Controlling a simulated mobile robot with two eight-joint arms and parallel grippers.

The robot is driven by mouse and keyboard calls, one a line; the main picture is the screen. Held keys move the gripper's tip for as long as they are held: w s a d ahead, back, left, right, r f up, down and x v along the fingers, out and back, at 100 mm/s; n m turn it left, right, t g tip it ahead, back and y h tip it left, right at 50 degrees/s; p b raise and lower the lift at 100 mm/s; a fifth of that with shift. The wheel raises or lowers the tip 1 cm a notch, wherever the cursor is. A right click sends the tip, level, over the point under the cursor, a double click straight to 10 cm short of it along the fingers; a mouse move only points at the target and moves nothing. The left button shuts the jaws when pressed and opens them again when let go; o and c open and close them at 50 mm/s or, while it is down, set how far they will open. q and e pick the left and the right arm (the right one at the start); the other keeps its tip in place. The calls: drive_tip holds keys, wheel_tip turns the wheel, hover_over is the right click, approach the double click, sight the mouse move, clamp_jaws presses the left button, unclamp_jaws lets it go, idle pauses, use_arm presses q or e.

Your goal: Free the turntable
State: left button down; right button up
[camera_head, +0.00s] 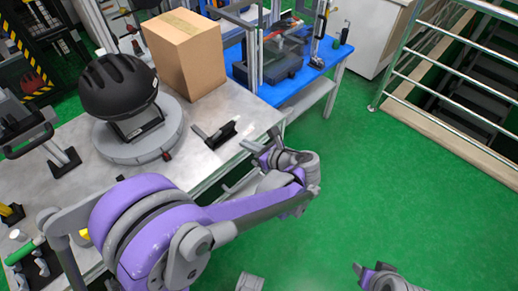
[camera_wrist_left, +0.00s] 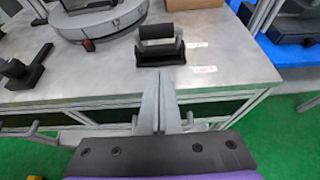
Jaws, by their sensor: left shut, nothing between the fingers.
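The turntable (camera_head: 125,148) is a round grey disc on the metal table, bearing a black helmet (camera_head: 118,85) on a dark stand. Its near rim also shows in the left wrist view (camera_wrist_left: 85,27). My left gripper (camera_head: 247,146) is shut and empty at the table's front right edge. Part of what seems my right arm's end (camera_head: 380,276) shows at the bottom; its jaws are unclear.
A cardboard box (camera_head: 185,55) stands behind the turntable. A black clamp-like fixture (camera_head: 62,162) sits to its left. A blue bench (camera_head: 322,55) with dark equipment stands at the back. Green floor to the right is open, up to a metal railing (camera_head: 440,60).

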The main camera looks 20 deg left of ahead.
sight(224, 131)
use_arm(q)
drive_tip(key=a, duration=0.1)
drive_tip(key=w+a, duration=0.1)
drive_tip(key=a, duration=0.1)
drive_tip(key=a+r, duration=0.1)
drive_tip(key=shift+w+a, duration=0.15)
drive_tip(key=shift+w, duration=0.2)
drive_tip(key=shift+r+p, duration=0.15)
drive_tip(key=shift+p, duration=0.15)
